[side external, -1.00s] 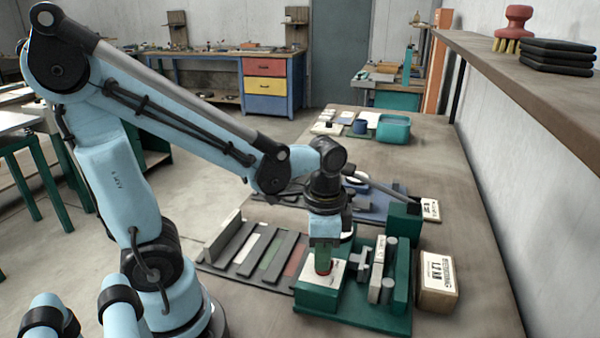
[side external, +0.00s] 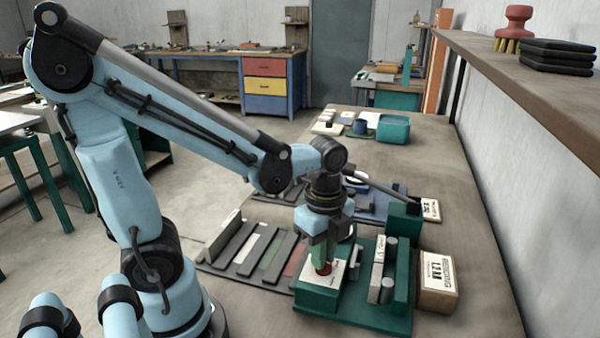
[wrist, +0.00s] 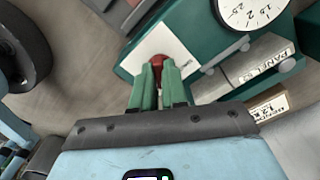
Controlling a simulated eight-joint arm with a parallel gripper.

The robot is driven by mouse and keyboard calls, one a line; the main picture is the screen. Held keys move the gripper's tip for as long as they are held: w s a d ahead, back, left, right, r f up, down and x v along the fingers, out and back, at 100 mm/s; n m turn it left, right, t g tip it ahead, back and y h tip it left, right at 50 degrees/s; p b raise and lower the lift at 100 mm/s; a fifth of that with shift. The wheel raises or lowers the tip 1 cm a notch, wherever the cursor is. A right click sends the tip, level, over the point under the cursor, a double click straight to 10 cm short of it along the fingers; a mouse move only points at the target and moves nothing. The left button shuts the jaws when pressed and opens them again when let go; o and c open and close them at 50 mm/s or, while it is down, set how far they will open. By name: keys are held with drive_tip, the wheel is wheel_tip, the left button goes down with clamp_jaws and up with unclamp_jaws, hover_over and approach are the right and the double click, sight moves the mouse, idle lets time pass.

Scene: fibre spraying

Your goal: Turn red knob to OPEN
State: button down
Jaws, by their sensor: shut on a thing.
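The red knob (side external: 323,268) stands on a white label plate (side external: 337,272) on top of a green box at the front of the green fixture (side external: 345,312). My gripper (side external: 322,262) points down from above and is shut on the knob. In the wrist view the two green fingers (wrist: 161,84) close on either side of the red knob (wrist: 158,61). The fingers hide much of the knob. The lettering on the plate is too small to read, so the knob's setting cannot be told.
A round white gauge (wrist: 248,10) sits on the fixture near the knob. A labelled cardboard box (side external: 438,283) is to the right. A rack of grey strips (side external: 255,250) lies to the left.

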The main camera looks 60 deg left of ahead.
drive_tip(key=shift+m, duration=0.5)
drive_tip(key=c, duration=1.2)
unclamp_jaws()
drive_tip(key=shift+o, duration=0.2)
drive_tip(key=shift+r, duration=0.1)
wheel_tip(320, 180, up, 12)
